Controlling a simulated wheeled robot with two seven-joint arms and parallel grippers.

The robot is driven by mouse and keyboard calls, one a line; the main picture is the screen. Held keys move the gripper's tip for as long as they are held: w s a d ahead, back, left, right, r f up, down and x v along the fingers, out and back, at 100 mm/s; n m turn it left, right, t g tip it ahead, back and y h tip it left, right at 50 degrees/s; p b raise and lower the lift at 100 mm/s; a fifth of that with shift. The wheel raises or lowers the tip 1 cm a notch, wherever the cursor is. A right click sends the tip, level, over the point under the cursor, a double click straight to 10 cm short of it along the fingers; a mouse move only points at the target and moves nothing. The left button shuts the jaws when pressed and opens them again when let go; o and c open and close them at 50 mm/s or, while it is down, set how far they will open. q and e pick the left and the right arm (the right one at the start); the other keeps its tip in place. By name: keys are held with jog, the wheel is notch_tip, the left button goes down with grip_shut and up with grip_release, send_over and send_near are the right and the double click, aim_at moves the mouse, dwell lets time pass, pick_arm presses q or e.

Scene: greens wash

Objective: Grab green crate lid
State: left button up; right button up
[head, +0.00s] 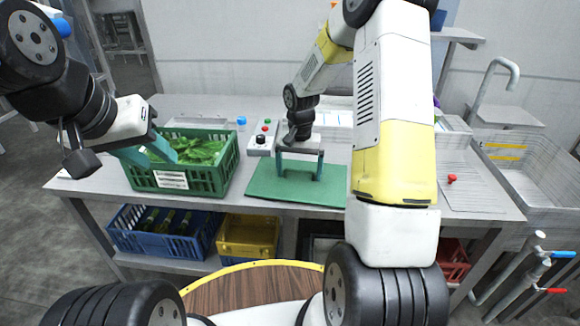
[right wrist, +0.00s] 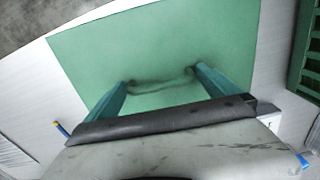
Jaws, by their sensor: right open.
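The green crate lid (head: 262,187) is a flat green panel lying on the table, right of the green crate. It also fills much of the right wrist view (right wrist: 110,50). My right gripper (head: 299,177) is open above the lid, its teal fingers pointing down and spread apart. In the right wrist view the fingertips (right wrist: 161,77) are at or very near the lid's surface. A thin dark curved mark, perhaps a handle or shadow, runs between them; contact is unclear. My left gripper (head: 163,160) is open with its fingers at the left part of the green crate (head: 205,181).
Leafy greens (head: 200,151) fill the green crate. A small control box (head: 261,144) with buttons stands behind the lid. A blue crate (head: 165,238) with bottles and a yellow crate (head: 247,243) sit on the lower shelf. A sink (head: 535,165) is at right.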

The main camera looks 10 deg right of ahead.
jog(key=c, duration=1.2)
